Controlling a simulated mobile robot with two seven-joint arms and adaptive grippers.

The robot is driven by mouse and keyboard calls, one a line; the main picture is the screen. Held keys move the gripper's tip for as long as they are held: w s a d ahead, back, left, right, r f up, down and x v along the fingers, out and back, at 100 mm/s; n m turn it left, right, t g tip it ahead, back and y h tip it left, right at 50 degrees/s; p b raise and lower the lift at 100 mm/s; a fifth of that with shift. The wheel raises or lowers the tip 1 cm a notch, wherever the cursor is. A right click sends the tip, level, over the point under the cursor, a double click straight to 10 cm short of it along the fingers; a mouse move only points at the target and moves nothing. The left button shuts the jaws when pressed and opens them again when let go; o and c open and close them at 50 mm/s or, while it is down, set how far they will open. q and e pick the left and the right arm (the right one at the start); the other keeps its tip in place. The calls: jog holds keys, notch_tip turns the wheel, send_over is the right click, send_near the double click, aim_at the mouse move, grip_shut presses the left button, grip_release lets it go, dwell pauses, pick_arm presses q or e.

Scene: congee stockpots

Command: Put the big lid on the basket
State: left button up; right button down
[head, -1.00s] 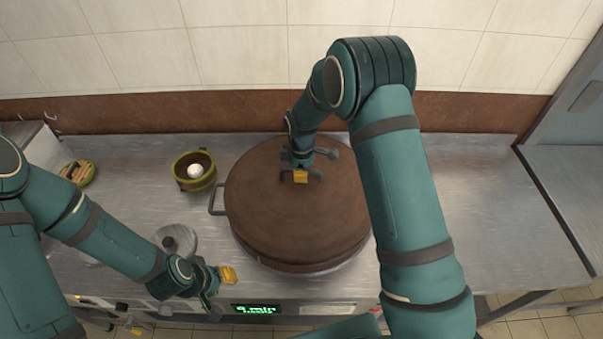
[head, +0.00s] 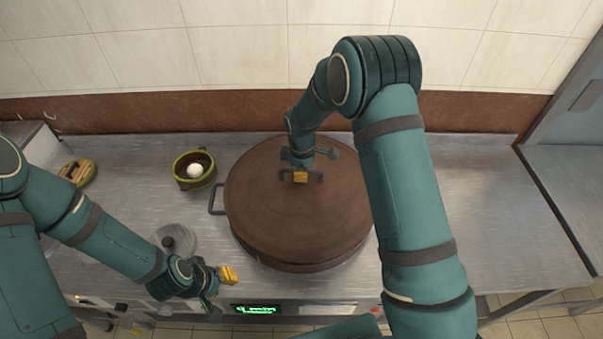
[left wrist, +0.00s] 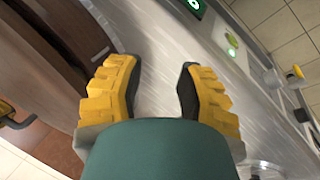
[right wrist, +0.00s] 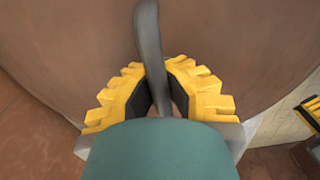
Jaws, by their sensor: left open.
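The big lid (head: 265,190) is a wide brown disc with a dark bar handle. It lies level over a large round brown body, which I take as the basket (head: 300,267); only its front side shows below the lid. A grey loop handle (head: 215,199) sticks out at the left. My right gripper (head: 300,177) is on top of the lid. In the right wrist view, my right gripper (right wrist: 160,100) has its yellow fingers closed around the grey lid handle (right wrist: 149,45). My left gripper (head: 227,289) is open and empty by the counter's front edge; it also shows in the left wrist view (left wrist: 158,95).
A small green pot (head: 194,170) holding a white ball stands left of the basket. A small green-rimmed lid (head: 80,172) lies further left. A clear lid with a dark knob (head: 175,240) is beside my left arm. The steel counter (head: 505,220) is clear at right.

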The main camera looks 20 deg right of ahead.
pick_arm(q)
jog(key=shift+f+b, duration=0.65)
pick_arm(e)
jog(key=shift+f, duration=0.85)
jog(key=c, duration=1.4)
grip_release()
